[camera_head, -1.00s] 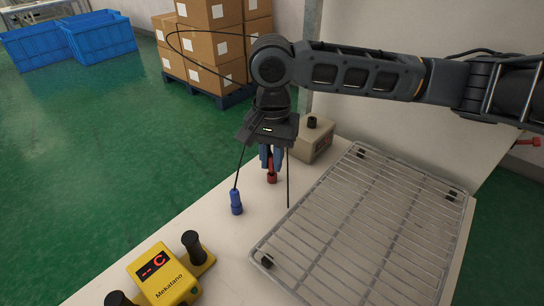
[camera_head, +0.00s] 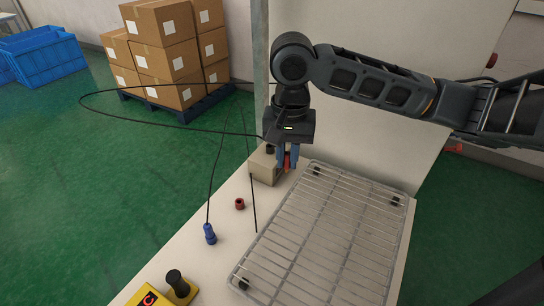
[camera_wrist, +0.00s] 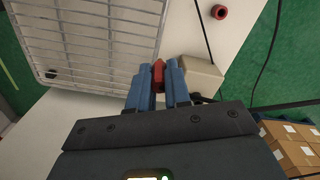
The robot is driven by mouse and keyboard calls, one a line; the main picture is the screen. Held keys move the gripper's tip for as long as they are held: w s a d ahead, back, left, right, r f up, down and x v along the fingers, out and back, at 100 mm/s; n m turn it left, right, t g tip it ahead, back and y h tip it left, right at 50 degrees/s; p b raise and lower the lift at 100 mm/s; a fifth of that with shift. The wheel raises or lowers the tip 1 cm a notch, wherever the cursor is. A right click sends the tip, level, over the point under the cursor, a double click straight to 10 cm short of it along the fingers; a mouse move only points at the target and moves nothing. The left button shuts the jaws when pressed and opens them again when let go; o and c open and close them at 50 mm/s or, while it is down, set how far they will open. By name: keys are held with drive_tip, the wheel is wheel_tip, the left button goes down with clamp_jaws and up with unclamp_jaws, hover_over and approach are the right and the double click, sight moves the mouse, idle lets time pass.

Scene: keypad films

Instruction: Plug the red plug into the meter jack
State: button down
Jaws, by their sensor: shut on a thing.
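My gripper (camera_head: 288,163) is shut on the red plug (camera_head: 287,160), holding it upright above the far end of the white table. In the wrist view the red plug (camera_wrist: 158,74) sits between the two blue fingers. In the head view the plug is close to the right side of a beige box (camera_head: 261,167) with a black knob; I cannot tell if they touch. I cannot make out a jack opening.
A hollow red holder (camera_head: 239,204) stands empty on the table. A blue plug (camera_head: 210,234) with a cable stands nearby. A wire rack (camera_head: 318,240) fills the table's right side. Loose black cables loop left. Boxes (camera_head: 165,45) stand on a pallet behind.

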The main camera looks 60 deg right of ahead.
sight(289, 153)
drive_tip(key=shift+s+d+r, duration=0.1)
drive_tip(key=shift+s, duration=0.05)
wheel_tip(289, 153, up, 2)
drive_tip(key=shift+r+p, duration=0.2)
drive_tip(key=shift+p, duration=0.9)
drive_tip(key=shift+r, duration=1.15)
drive_tip(key=w+d, duration=0.8)
drive_tip(key=w, duration=0.1)
drive_tip(key=shift+w+d, duration=0.25)
drive_tip(key=shift+w, duration=0.1)
drive_tip(key=shift+f, duration=0.15)
